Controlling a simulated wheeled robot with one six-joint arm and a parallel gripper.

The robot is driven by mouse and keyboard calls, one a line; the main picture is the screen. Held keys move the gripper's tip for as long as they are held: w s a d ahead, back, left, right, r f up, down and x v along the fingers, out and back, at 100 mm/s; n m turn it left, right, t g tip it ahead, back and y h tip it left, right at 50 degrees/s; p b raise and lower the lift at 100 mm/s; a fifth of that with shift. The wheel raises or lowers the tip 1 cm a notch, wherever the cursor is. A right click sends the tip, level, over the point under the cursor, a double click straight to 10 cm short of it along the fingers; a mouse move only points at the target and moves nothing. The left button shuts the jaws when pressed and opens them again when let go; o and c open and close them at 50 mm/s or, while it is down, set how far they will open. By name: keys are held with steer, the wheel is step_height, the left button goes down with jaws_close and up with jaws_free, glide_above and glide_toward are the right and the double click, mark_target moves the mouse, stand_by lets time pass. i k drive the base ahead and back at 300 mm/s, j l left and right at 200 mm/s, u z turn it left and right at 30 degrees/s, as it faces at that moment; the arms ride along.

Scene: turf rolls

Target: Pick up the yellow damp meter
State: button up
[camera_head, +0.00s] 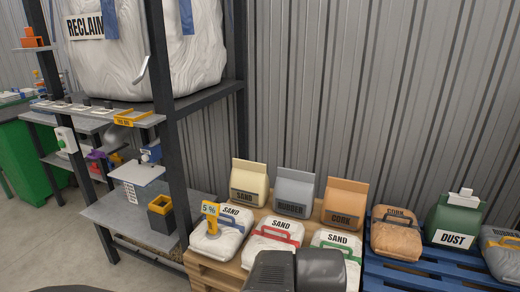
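The yellow damp meter (211,218) stands upright at the left white sand bag (219,243), with a blue display reading "5 %" on top. Its lower end meets the bag, and I cannot tell whether it is stuck into it or resting on it. The bag lies at the front left of a wooden pallet (199,268). Dark rounded parts of my own arm show at the bottom centre, to the right of the meter and apart from it in the picture. No gripper fingers can be made out.
More sand bags with red (273,240) and green (335,246) handles lie to the right. Upright sand (248,188), rubber (293,194) and cork (344,205) bags stand behind. A blue pallet (398,274) holds more bags. A dark-framed shelf rack (176,130) stands close on the left.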

mark_target(212, 210)
steer(key=i+j, duration=0.2)
steer(key=j, duration=0.15)
steer(key=i+j, duration=0.15)
steer(key=j, duration=0.25)
steer(key=i+j, duration=0.2)
steer(key=j, duration=0.15)
steer(key=i+j+z, duration=0.1)
steer(key=j, duration=0.3)
steer(key=i+j, duration=0.25)
steer(key=j, duration=0.15)
